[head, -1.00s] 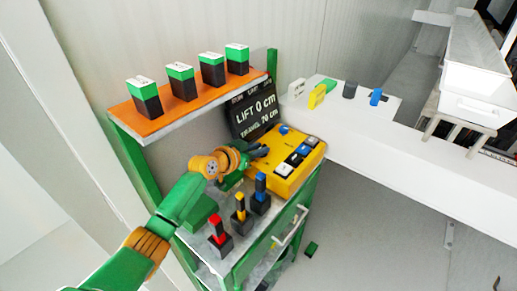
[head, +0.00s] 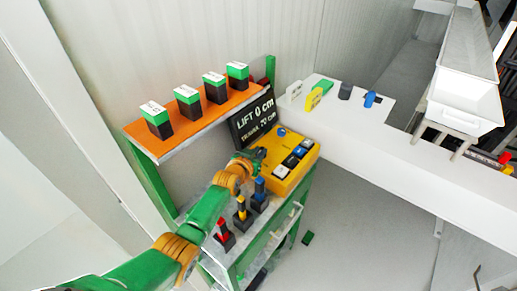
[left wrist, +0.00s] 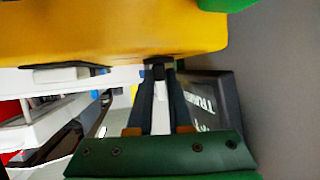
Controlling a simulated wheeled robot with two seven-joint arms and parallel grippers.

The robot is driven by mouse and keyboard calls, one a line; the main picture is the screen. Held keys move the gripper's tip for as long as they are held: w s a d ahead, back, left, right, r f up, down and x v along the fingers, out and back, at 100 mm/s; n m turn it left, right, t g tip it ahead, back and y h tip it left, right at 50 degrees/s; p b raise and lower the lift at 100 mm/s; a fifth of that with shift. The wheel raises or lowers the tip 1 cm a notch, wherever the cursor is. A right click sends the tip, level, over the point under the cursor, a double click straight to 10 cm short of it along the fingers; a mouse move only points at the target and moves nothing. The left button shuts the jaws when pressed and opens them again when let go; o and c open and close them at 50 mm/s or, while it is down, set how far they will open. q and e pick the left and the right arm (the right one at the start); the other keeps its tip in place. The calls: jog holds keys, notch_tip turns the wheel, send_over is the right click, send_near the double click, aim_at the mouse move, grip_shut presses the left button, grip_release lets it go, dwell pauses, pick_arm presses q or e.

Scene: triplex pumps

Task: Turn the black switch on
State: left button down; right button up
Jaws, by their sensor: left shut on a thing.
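The yellow control box (head: 272,178) stands on the shelf cart, with several black, white and blue controls on its top. My left gripper (head: 256,154) is at the box's left edge, in front of the dark display board. In the left wrist view, the fingers (left wrist: 159,76) come together on a small black piece, which looks like the black switch (left wrist: 157,61), against the yellow box (left wrist: 110,28). The fingers cover most of it, so its on or off position cannot be told. My right gripper is not in view.
The dark display board (head: 252,117) reads "LIFT 0 cm". An orange shelf (head: 205,118) with several green-topped blocks is above. A white beam (head: 420,160) runs right.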

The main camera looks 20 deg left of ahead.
pick_arm(q)
jog(key=c, duration=0.8)
grip_release()
jog(key=shift+w, duration=0.1)
jog(key=shift+c, duration=0.2)
jog(key=shift+s+r, duration=0.1)
jog(key=shift+s, duration=0.15)
jog(key=p+v, duration=0.2)
jog(key=v, duration=0.4)
jog(key=shift+s, duration=0.25)
jog(key=shift+r, duration=0.1)
